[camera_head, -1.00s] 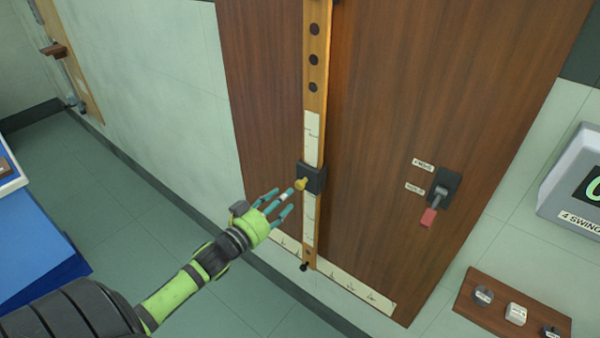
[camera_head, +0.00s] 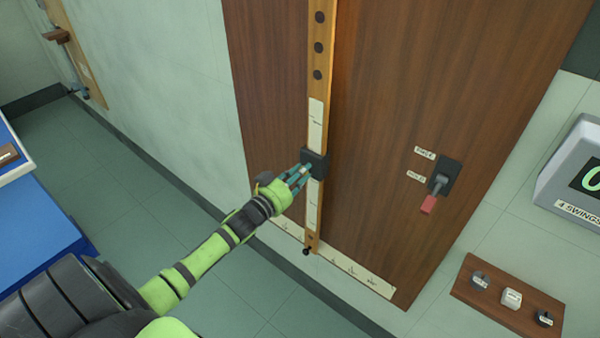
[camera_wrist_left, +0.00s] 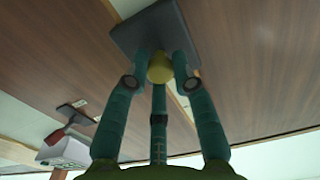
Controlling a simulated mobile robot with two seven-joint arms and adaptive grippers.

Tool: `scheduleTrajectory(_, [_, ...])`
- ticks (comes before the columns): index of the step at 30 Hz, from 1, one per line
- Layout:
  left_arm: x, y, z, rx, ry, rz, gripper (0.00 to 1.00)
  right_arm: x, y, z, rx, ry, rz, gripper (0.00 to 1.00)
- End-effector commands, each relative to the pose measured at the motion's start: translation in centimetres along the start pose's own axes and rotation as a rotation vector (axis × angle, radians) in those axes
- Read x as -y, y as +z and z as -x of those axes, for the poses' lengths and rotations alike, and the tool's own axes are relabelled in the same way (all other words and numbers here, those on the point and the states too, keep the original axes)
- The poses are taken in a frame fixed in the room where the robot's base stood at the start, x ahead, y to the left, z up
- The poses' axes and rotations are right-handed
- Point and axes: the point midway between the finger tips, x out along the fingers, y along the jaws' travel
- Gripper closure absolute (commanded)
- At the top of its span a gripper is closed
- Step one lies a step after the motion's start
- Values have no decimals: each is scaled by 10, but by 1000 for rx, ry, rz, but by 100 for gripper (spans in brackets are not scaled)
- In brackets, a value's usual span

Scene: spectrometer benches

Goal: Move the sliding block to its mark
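The sliding block (camera_head: 316,161) is a dark square block on the upright wooden rail (camera_head: 320,88). Pale strips with small marks lie on the rail above (camera_head: 316,118) and below (camera_head: 313,212) the block; their writing is too small to read. My left gripper (camera_head: 303,173) is at the block's front. In the left wrist view the block (camera_wrist_left: 180,30) fills the top middle, and its yellow knob (camera_wrist_left: 160,69) sits between my fingertips, which close in on it from both sides. The knob is mostly hidden by the fingers in the head view. My right gripper is not in view.
The rail runs down a brown wooden panel (camera_head: 400,90). To the right are a lever switch with a red handle (camera_head: 429,204), a grey counter box (camera_head: 575,180) and a wooden board with several knobs (camera_head: 508,300). A blue table (camera_head: 40,240) stands at the left.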

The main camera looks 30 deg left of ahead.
Motion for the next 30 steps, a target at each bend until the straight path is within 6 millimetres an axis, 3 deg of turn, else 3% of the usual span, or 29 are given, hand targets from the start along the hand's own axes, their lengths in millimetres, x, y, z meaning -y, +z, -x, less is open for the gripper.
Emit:
scheduleTrajectory(8, [0,0,0,-5,0,0,100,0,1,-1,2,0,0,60])
scheduleTrajectory(14, [0,24,0,-2,-1,0,100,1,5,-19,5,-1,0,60])
scheduleTrajectory(20, [0,82,0,5,-2,2,100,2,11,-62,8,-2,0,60])
scheduleTrajectory(30, [0,206,0,8,-2,1,100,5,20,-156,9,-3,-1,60])
